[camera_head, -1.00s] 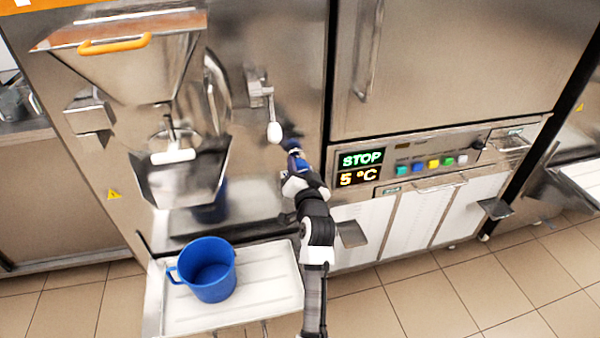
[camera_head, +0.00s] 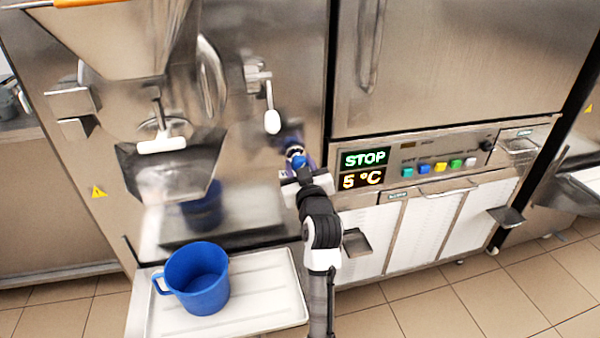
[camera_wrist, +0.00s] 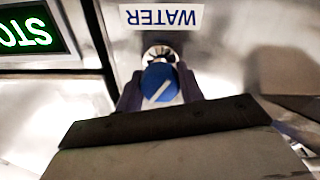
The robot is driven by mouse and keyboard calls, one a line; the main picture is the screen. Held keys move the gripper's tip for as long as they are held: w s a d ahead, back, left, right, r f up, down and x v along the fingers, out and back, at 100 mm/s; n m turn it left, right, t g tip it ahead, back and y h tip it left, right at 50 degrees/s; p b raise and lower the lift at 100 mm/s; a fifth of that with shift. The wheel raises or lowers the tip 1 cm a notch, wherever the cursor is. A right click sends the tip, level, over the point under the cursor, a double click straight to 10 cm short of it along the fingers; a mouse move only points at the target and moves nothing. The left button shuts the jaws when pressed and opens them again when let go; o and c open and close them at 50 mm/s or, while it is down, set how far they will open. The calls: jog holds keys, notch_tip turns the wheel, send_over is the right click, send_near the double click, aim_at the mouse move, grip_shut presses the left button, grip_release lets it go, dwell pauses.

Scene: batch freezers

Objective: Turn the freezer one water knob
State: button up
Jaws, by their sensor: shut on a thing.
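The water knob (camera_wrist: 160,86) is blue with a white line across its face. In the wrist view it sits just under an upside-down WATER label (camera_wrist: 161,17). The two dark fingers of my gripper (camera_wrist: 160,92) stand on either side of it and are shut on it. In the head view my gripper (camera_head: 296,163) is at the steel front panel, left of the STOP display (camera_head: 365,158). A little blue of the knob shows there at the gripper's tip, and the rest is hidden.
A white-ended lever (camera_head: 272,121) hangs just above and left of my gripper. A steel spout (camera_head: 170,170) is further left. A blue jug (camera_head: 197,279) stands on a white tray (camera_head: 285,300) below. Coloured buttons (camera_head: 441,167) are to the right.

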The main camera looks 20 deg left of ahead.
jog(key=shift+n+b, duration=0.3)
jog(key=shift+n, duration=0.2)
jog(key=o, duration=1)
jog(key=b+v, duration=0.2)
jog(key=v, duration=1.2)
jog(key=shift+w, duration=0.1)
